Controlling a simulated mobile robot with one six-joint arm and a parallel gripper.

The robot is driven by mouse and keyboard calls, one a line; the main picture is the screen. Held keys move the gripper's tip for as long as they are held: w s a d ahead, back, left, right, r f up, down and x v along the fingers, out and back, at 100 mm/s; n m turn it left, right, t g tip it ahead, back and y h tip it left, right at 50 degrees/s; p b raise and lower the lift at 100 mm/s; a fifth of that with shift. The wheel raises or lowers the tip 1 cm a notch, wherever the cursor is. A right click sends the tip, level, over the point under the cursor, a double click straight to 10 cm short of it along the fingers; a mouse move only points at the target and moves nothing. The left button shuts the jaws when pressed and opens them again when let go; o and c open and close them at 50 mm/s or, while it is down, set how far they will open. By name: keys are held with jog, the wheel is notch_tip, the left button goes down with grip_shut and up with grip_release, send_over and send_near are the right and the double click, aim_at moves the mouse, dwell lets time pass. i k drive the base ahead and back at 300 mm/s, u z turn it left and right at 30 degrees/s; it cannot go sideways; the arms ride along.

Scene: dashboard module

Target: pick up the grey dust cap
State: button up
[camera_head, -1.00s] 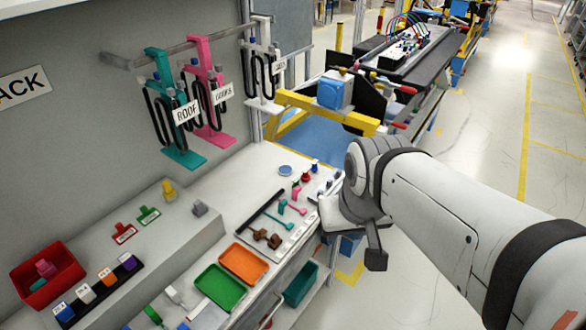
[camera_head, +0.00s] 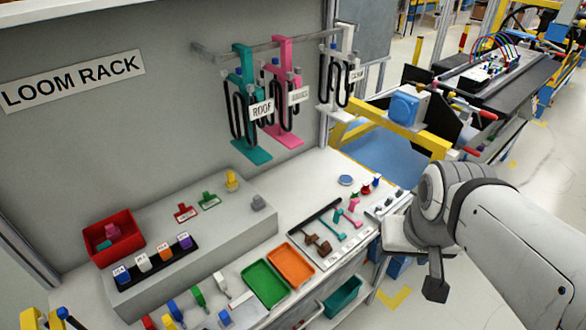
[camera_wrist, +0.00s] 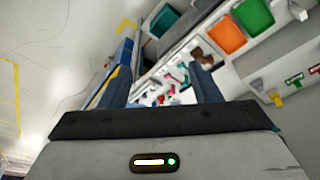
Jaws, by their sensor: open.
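The grey dust cap is most likely the small grey piece (camera_head: 258,202) near the right end of the raised grey shelf, beside a yellow piece (camera_head: 231,180). It also appears in the wrist view as a grey piece (camera_wrist: 258,86), right of my fingers. My gripper (camera_head: 435,286) hangs at the right, beyond the bench's front edge and well away from the cap. In the wrist view my gripper (camera_wrist: 162,82) has its two dark fingers wide apart, with nothing held between them. In the head view the jaws are partly hidden.
On the shelf are a red bin (camera_head: 113,238), red and green clips, and a dark strip of labelled pieces (camera_head: 155,262). Green (camera_head: 266,284) and orange (camera_head: 292,264) trays lie in front. Teal and pink hangers (camera_head: 285,95) project above the bench. A tool tray (camera_head: 330,236) lies right.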

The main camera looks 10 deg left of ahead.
aim_at(258, 204)
jog(key=u, duration=2.95)
jog(key=k, duration=0.9)
jog(key=z, duration=1.5)
jog(key=i, duration=1)
jog(key=u, duration=0.05)
